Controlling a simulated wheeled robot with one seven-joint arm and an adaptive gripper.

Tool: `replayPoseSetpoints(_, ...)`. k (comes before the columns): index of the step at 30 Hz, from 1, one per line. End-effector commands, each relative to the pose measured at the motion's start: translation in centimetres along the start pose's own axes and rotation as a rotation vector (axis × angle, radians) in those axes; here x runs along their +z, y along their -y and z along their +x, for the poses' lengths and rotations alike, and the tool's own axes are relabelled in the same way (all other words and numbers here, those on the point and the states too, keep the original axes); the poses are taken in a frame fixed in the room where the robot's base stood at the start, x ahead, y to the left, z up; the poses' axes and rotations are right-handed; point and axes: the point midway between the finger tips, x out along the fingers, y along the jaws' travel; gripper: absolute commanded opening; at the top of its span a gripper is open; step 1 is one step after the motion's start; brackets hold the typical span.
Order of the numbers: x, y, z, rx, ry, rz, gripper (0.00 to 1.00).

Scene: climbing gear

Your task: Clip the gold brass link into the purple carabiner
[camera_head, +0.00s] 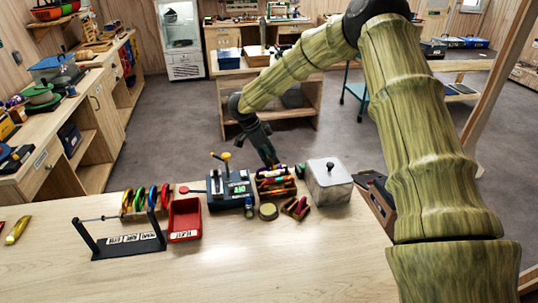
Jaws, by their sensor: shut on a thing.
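My gripper (272,162) is dark and points down at the back of the near table, just over a small box of colourful items (275,182). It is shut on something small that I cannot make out. Neither the gold brass link nor the purple carabiner can be told for sure. A small dark red block with a purple-pink part (297,207) lies in front of the box. A long gold-yellow piece (17,230) lies at the table's far left.
The table's front is clear.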

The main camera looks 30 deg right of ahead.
Motion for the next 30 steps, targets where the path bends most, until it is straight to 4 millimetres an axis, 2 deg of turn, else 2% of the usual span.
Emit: replayPoseSetpoints(30, 0.43, -0.06, 1.17, 0.002, 0.000, 0.000, 0.04)
